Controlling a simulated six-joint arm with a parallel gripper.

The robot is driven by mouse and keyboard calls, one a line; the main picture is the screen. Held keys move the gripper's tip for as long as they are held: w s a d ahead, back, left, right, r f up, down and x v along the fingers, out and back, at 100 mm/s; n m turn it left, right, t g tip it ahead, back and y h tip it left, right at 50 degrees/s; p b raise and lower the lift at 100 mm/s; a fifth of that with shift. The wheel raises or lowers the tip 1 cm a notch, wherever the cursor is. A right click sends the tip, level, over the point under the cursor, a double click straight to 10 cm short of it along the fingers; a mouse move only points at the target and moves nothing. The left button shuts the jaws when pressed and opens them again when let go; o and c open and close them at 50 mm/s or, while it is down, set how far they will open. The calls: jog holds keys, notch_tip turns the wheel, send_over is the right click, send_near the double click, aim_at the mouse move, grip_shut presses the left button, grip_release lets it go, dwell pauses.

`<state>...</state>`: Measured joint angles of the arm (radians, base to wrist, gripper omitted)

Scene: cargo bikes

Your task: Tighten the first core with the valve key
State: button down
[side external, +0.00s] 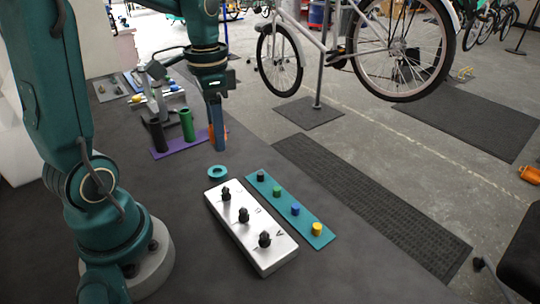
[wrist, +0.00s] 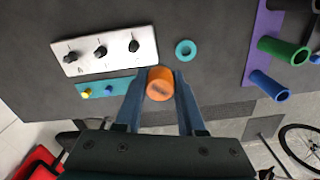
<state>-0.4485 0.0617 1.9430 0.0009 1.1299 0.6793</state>
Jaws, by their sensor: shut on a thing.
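My gripper (side external: 217,146) points down and is shut on an orange cylindrical tool, taken as the valve key. In the wrist view the key (wrist: 159,86) sits between the two blue fingers, with a dark slot in its round end. A white block (side external: 243,245) holds three dark valve cores: one at the far end (side external: 225,194), one in the middle (side external: 243,215) and one at the near end (side external: 265,239). The block also shows in the wrist view (wrist: 82,66). The key is apart from the cores, beyond the block's far end in the side view. Its lower end is hard to make out there.
A teal ring (side external: 218,172) lies beyond the block. A teal strip (side external: 268,196) beside it carries small coloured caps. A purple mat (side external: 172,150) has upright tubes, including a green one (side external: 187,125). Bikes stand beyond the bench edge. Bare bench lies in front of the block.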

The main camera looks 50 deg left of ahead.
jog(key=d+m, duration=0.3)
jog(key=d, duration=0.3)
jog(key=s+d+m, duration=0.1)
jog(key=d+m, duration=0.2)
jog(key=d, duration=0.2)
jog(key=s+d+m, duration=0.1)
jog(key=d+m, duration=0.2)
jog(key=d, duration=0.3)
jog(key=shift+d+f, duration=0.2)
jog(key=shift+d, duration=0.1)
jog(key=shift+f, duration=2.05)
jog(key=shift+f, duration=1.3)
jog(key=shift+a+m, duration=0.1)
jog(key=shift+m, duration=0.2)
